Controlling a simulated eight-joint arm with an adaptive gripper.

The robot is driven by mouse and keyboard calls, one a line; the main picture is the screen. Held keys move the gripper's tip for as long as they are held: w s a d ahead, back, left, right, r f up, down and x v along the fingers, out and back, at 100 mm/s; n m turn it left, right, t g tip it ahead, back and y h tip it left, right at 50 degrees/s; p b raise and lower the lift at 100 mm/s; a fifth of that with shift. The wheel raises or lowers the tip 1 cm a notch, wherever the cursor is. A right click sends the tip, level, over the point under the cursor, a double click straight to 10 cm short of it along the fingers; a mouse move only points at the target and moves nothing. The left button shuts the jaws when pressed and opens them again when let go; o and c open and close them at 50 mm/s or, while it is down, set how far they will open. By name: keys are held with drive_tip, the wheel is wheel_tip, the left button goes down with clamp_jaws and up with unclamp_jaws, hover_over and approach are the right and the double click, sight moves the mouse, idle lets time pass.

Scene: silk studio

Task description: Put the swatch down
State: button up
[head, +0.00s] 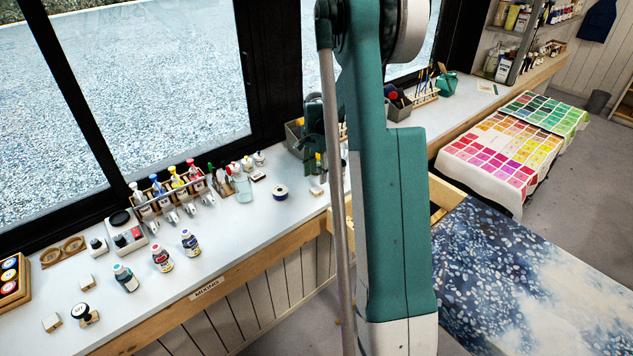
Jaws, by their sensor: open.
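My arm stands large across the middle of the head view and hides part of the bench and window. I cannot make out my gripper or anything held in it. No single loose swatch can be picked out. Behind my arm's left edge, a dark teal shape (312,112) shows by a grey bin, too unclear to name.
A blue and white patterned cloth (520,275) lies at the lower right. Stocked shelves (535,20) stand at the back.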

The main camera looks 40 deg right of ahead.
drive_tip(key=shift+r, duration=2.45)
drive_tip(key=shift+a, duration=0.1)
drive_tip(key=s+a+r+n+t, duration=0.1)
drive_tip(key=s+a+r+n, duration=0.25)
drive_tip(key=a+r, duration=0.4)
drive_tip(key=s+a+r+n+t+h, duration=0.15)
drive_tip(key=s+a+r, duration=0.3)
drive_tip(key=a, duration=0.55)
drive_tip(key=s+a+r+n+t+y, duration=0.1)
drive_tip(key=s+a+r+n, duration=0.25)
drive_tip(key=a+r, duration=0.45)
drive_tip(key=s+a+f+n+t, duration=0.1)
drive_tip(key=s+a+n+t, duration=0.2)
drive_tip(key=s+a+n, duration=0.6)
drive_tip(key=shift+s+a+f+t, duration=0.35)
drive_tip(key=shift+s+a, duration=4.2)
drive_tip(key=shift+s, duration=0.75)
